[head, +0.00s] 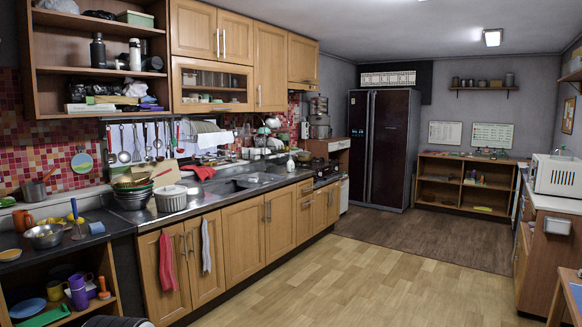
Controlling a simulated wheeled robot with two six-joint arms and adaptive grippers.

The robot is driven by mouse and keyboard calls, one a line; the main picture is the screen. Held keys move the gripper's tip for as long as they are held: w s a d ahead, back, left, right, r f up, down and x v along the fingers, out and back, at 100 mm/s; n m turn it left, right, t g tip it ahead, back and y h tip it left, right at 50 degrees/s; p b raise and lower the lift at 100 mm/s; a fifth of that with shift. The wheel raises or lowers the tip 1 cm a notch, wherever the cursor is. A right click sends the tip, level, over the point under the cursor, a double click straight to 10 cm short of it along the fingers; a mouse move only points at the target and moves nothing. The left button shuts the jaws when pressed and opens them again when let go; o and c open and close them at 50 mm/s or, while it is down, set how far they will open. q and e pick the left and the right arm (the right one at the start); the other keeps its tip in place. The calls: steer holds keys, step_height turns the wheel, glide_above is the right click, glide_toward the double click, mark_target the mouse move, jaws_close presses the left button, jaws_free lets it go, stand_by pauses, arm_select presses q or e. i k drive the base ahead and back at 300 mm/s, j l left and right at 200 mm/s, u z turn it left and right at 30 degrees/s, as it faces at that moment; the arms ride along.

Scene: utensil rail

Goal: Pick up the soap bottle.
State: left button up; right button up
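A small white bottle (290,163), which looks like the soap bottle, stands upright on the counter near the back edge, to the right of the sink (236,183). It is far off and small in the head view, so its details cannot be made out. Neither of my grippers shows in this view.
A long counter with wooden cabinets (244,238) runs along the left wall. Towels hang from the cabinet fronts. The wooden floor (330,275) in front is clear.

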mark_target(290, 165)
steer(key=i+z, duration=0.1)
steer(key=i, duration=3.9)
steer(key=i+z, duration=0.1)
steer(key=i, duration=0.65)
steer(key=i+j, duration=0.1)
steer(key=i, duration=0.65)
steer(key=i+j+z, duration=0.1)
steer(key=i, duration=0.65)
steer(key=i+j, duration=0.15)
steer(key=i, duration=0.6)
